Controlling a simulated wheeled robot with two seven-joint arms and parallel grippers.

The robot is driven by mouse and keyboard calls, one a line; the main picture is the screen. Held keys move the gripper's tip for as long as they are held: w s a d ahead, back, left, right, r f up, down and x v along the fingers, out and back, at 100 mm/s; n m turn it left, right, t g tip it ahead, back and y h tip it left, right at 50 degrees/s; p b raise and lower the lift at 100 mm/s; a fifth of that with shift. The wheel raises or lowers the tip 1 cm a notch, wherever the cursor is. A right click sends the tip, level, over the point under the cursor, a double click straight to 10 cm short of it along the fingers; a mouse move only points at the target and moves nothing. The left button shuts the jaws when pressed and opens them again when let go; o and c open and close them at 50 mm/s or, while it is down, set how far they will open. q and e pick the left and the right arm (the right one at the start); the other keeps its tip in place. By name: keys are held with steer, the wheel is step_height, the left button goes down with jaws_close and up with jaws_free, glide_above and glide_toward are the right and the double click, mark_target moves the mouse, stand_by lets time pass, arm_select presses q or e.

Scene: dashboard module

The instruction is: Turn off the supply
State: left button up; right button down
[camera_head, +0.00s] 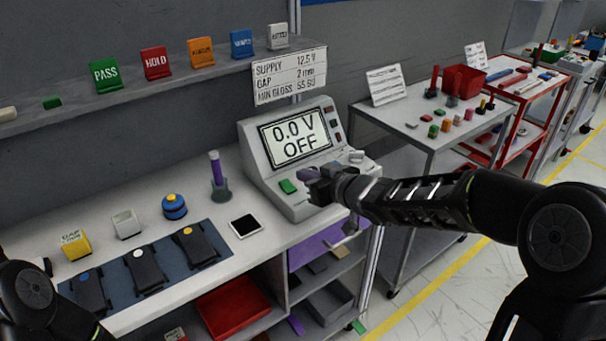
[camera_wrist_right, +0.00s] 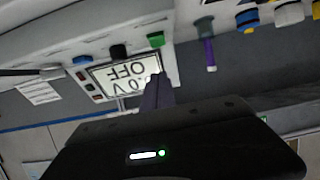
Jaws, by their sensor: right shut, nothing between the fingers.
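The supply (camera_head: 257,150) is a grey sloped console on the bench. Its screen (camera_head: 293,137) reads "0.0 V" and "OFF"; in the wrist view the screen (camera_wrist_right: 125,75) appears upside down, partly covered by my fingers. A green button (camera_head: 288,186) sits on its front ledge and also shows in the wrist view (camera_wrist_right: 156,40). A black knob (camera_wrist_right: 118,52) and a blue button (camera_wrist_right: 82,60) are beside it. My right gripper (camera_head: 312,175) is shut and empty at the console front, just right of the green button. I cannot tell whether it touches.
A shelf (camera_head: 130,90) with coloured tags hangs above. A grey cart (camera_head: 408,128) stands to the right.

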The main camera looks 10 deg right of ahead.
steer(key=s+d, duration=0.1)
steer(key=s, duration=0.5)
steer(key=shift+s+d+r, duration=0.15)
steer(key=shift+d, duration=0.25)
